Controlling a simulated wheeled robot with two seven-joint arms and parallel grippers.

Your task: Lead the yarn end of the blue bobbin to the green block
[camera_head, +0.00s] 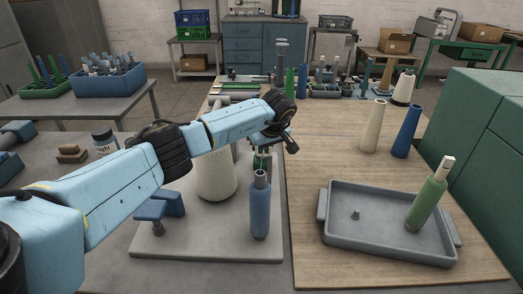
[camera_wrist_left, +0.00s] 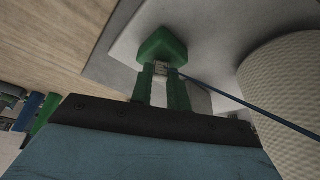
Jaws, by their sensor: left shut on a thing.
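The blue bobbin (camera_head: 260,208) stands upright on the grey plate (camera_head: 180,243) in the head view. My left gripper (camera_head: 263,152) is just behind its top, pointing down. In the left wrist view the gripper (camera_wrist_left: 164,78) is shut on the yarn end, with a small pale piece between its green fingers. The blue yarn (camera_wrist_left: 250,106) runs from the fingertips to the lower right, past the cream cone (camera_wrist_left: 285,85). The green block (camera_wrist_left: 162,46) is right at the fingertips; I cannot tell whether they touch. In the head view it is mostly hidden. My right gripper is not in view.
The cream cone (camera_head: 216,178) stands behind a blue block (camera_head: 158,206) on the plate. A grey tray (camera_head: 340,238) with a green bobbin (camera_head: 427,203) lies to the right. A cream cone and a blue cone (camera_head: 406,132) stand beyond it. Wooden tabletop around the tray is free.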

